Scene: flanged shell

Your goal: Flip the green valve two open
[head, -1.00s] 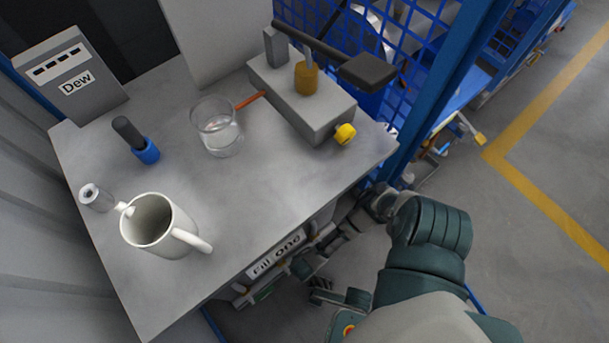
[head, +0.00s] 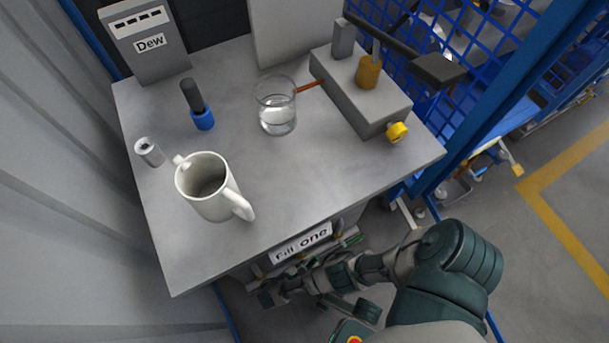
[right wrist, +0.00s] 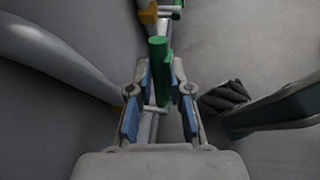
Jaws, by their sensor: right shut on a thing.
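In the right wrist view a green valve handle (right wrist: 158,68) stands up between the two blue-padded fingers of my right gripper (right wrist: 160,92). The gripper is shut on it. A second green part (right wrist: 166,4) shows farther off at the top edge. In the head view my right gripper (head: 272,295) is low, below the table's front edge and near the "Fill one" label (head: 301,243). The handle it holds cannot be made out there. My left gripper is not seen.
The grey table (head: 250,185) bears a white mug (head: 203,190), a glass beaker (head: 275,105), a blue-based dark-handled tool (head: 200,110), a small metal cylinder (head: 149,152) and a grey block (head: 360,95) with a yellow knob (head: 397,132). A blue mesh fence (head: 480,50) stands at the right.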

